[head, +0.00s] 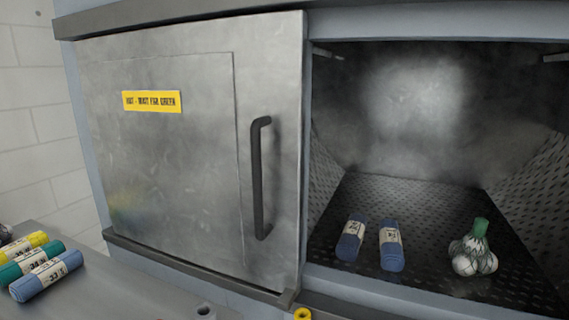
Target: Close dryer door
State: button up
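The dryer's metal door (165,180) is a grey panel on the left side of the machine in the head view. It carries a yellow warning label (152,101) and a dark vertical bar handle (258,180) near its right edge. The dryer opening (420,190) to the right of the door stands uncovered. On its perforated floor lie two blue rolled bundles (351,240) (391,246) with pale labels, and a net bag of white round items (474,250) with a green top. My gripper is not in view.
At the lower left, yellow (22,248), green (30,260) and blue (46,277) labelled rolls lie on a grey surface (120,295). A rail (200,272) runs under the door. A small yellow ring (302,314) shows at the bottom edge. A pale block wall stands at the left.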

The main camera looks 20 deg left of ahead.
aim_at(197, 128)
jog(key=j+u, duration=0.2)
jog(key=u, duration=1.05)
